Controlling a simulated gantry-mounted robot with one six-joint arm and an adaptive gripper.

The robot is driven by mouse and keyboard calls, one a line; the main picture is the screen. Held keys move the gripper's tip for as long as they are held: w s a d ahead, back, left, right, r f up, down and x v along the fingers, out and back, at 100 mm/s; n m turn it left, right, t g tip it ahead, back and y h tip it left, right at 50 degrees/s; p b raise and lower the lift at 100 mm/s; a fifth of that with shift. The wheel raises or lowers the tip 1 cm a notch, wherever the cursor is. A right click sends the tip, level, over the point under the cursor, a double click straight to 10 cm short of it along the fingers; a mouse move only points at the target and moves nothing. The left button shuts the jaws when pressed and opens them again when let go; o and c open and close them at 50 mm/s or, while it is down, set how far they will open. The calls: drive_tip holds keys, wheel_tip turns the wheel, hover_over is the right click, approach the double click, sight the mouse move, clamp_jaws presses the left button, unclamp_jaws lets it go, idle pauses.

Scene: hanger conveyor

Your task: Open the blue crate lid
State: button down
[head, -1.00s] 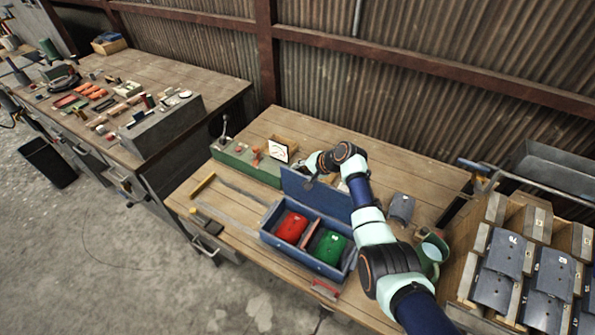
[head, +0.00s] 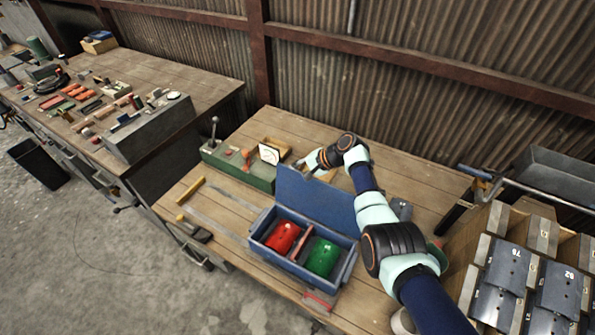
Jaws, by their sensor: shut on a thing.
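The blue crate (head: 258,244) stands on the wooden table with its blue lid (head: 312,197) raised steeply along the back edge. Inside it, a red part (head: 283,237) lies in the left compartment and a green part (head: 322,256) in the right one, with a divider between them. My arm reaches in from the lower right and bends behind the lid. My gripper (head: 306,165) is at the lid's top edge, small in the picture. It is shut on the lid, though its fingertips are hard to make out.
A green control box (head: 240,166) with a lever and a white dial (head: 269,154) stands left of my gripper. A wooden rack with grey numbered plates (head: 506,267) is at the right. A yellow-handled tool (head: 190,191) lies at the table's left.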

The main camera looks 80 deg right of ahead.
drive_tip(key=c, duration=0.8)
unclamp_jaws()
drive_tip(key=v, duration=1.2)
